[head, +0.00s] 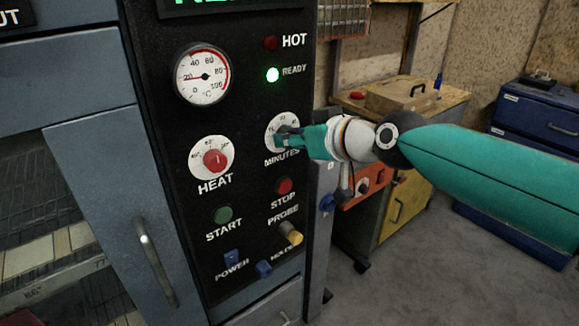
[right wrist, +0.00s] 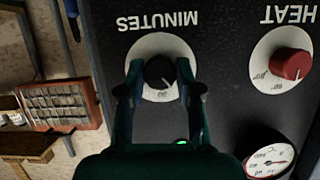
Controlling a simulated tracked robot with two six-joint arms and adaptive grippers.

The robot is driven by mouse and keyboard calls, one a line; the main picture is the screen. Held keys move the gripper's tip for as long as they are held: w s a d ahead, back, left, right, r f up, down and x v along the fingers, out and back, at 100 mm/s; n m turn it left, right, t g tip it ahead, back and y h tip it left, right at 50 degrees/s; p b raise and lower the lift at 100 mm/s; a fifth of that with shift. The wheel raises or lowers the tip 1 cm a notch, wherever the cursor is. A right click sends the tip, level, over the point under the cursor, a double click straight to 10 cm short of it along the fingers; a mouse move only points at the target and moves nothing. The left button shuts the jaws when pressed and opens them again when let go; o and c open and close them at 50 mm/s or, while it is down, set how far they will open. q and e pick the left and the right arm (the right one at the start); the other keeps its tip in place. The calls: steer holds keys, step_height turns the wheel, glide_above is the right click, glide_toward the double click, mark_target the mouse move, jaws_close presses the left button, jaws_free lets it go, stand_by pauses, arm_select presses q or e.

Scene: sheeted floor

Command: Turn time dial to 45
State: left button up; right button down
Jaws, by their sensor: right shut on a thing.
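The time dial (head: 273,126), marked MINUTES, is a white round scale on the black control panel, with a dark knob at its centre. My right gripper (head: 285,139) reaches it from the right and is shut on the knob. In the right wrist view the dark knob (right wrist: 159,72) sits between the two fingertips (right wrist: 159,76), and the white scale (right wrist: 158,42) shows upside down around them. The fingers hide part of the scale, and the knob's exact setting is too small to read. My left gripper is not in view.
The red HEAT knob (head: 215,161) is left of the time dial. A temperature gauge (head: 202,74) and a lit green READY lamp (head: 272,75) are above. Below are the red STOP button (head: 283,186) and green START button (head: 223,214). A wooden bench (head: 415,104) stands behind on the right.

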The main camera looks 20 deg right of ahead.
arm_select(q)
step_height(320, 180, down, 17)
steer(key=b, duration=1.6)
arm_select(e)
steer(key=shift+d+f+m+t+y, duration=0.2)
steer(key=shift+m+y, duration=1.1)
steer(key=shift+m, duration=1.15)
steer(key=shift+a+f+m+t+y, duration=0.15)
steer(key=shift+f+m+y, duration=0.15)
steer(key=shift+m+y, duration=1.55)
steer(key=shift+d+f+m+t+y, duration=0.2)
steer(key=shift+m+y, duration=0.55)
steer(key=shift+m, duration=2.25)
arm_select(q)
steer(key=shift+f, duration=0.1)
arm_select(e)
steer(key=shift+a, duration=0.15)
steer(key=c, duration=0.8)
jaws_free()
steer(key=shift+r, duration=0.1)
steer(key=shift+c, duration=0.2)
steer(key=shift+o, duration=0.4)
steer(key=shift+r, duration=0.1)
steer(key=shift+r, duration=0.1)
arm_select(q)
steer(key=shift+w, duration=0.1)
arm_select(e)
steer(key=v, duration=1.2)
